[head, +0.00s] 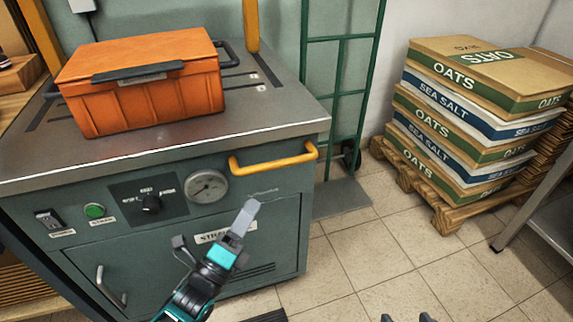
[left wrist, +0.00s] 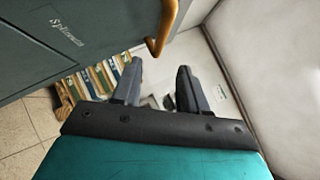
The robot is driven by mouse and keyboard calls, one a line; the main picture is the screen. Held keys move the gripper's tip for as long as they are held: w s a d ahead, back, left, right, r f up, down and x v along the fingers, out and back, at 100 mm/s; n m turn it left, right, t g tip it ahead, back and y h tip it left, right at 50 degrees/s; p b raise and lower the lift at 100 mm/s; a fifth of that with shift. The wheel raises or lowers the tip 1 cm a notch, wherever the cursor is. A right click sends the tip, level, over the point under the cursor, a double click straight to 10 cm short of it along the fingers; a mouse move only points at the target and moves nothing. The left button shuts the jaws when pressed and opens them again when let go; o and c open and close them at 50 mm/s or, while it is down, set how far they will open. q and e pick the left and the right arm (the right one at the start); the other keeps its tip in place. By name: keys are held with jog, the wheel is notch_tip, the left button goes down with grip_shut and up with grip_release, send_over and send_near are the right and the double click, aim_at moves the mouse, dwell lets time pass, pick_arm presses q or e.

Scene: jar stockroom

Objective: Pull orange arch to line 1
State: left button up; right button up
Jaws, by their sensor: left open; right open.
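The orange arch shows as two upright posts, the right one (head: 251,25) behind the crate and the left one (head: 38,40) at the upper left; its top is out of view. Dark slots run along the steel top, and small light marks (head: 258,76) sit by the right slot, too small to read. My left gripper (head: 215,222) is open and empty in front of the machine's panel, below the orange front handle (head: 272,160). Its fingers (left wrist: 159,85) are apart in the left wrist view. Only the dark tips of my right gripper (head: 406,318) show, apart, at the bottom edge.
An orange crate (head: 150,100) stands on the machine's steel top (head: 250,122). A green hand truck (head: 342,60) stands behind to the right. Sacks of oats and sea salt (head: 470,110) are stacked on a pallet (head: 425,190). Tiled floor (head: 350,260) is clear in front.

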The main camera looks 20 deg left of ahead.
aim_at(279, 161)
pick_arm(q)
jog(key=b+x, duration=0.2)
jog(key=x, duration=1)
jog(key=shift+w+d, duration=0.15)
jog(key=shift+w, duration=0.05)
jog(key=shift+r, duration=0.1)
grip_shut()
